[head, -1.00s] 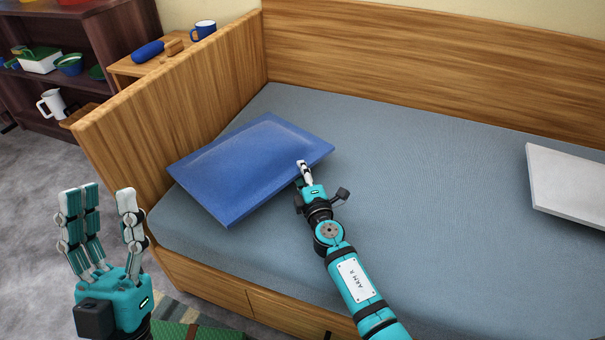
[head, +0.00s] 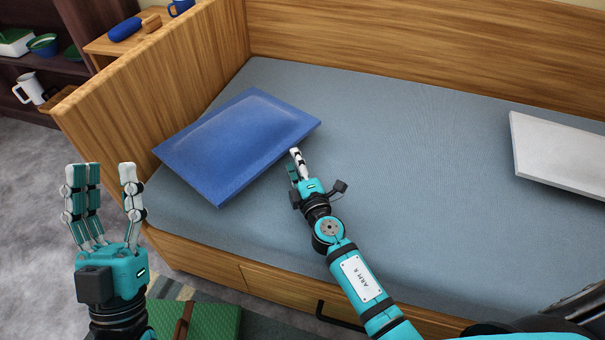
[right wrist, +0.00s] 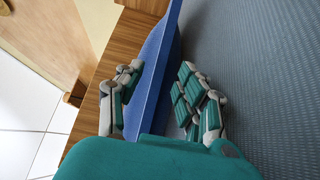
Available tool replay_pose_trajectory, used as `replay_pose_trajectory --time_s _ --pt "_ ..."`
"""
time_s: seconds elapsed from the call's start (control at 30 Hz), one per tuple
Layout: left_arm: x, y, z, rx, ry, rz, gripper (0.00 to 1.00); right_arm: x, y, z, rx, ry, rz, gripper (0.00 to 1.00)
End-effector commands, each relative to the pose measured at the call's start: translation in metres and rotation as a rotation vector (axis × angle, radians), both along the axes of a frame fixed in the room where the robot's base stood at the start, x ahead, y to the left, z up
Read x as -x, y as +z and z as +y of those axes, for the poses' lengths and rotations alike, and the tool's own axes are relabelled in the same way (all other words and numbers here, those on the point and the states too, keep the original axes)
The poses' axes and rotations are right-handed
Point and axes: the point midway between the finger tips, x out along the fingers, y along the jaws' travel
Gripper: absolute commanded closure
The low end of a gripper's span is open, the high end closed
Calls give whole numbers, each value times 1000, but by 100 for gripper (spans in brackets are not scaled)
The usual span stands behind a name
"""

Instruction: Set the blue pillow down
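The blue pillow (head: 237,140) lies on the left end of the grey-blue mattress (head: 400,190), close to the wooden end panel, in the head view. My right gripper (head: 296,160) is at the pillow's near right edge. In the right wrist view the pillow's edge (right wrist: 160,80) stands between the spread fingers of this gripper (right wrist: 155,90). The fingers look open, with a small gap to the right fingers; contact on the left side is unclear. My left gripper (head: 104,190) is open and empty, fingers up, in front of the bed's left end.
A white pillow (head: 560,155) lies at the right of the mattress. The wooden end panel (head: 150,95) and back panel (head: 420,45) border the bed. A side table with a blue item (head: 125,29) stands beyond the end panel. The mattress middle is clear.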

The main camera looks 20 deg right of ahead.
Motion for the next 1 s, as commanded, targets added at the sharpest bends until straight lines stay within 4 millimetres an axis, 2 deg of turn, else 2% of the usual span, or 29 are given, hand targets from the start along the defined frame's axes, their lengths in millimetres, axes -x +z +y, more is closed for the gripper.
replay_pose_trajectory --time_s 0.03,0.2,0.43,0.57,0.67,0.8,0.9,1.0 --pt "-1 -1 0 -3 1 8 60 12 -1 -1 1 0 2 63" --pt "3 1 0 5 -1 -18 60 41 -2 -1 -1 1 1 63" --pt "9 7 1 18 -4 -61 60 59 2 0 -25 11 -3 63" --pt "9 7 1 19 -4 -65 60 68 20 12 -163 74 -16 63" --pt "9 7 1 19 -4 -65 60 83 50 29 -362 173 -46 63" --pt "10 8 1 19 -4 -65 60 114 112 51 -686 352 -117 63" --pt "10 8 1 19 -4 -65 60 143 163 57 -917 487 -186 63" --pt "10 8 1 19 -4 -65 60 173 213 54 -1135 617 -262 63"
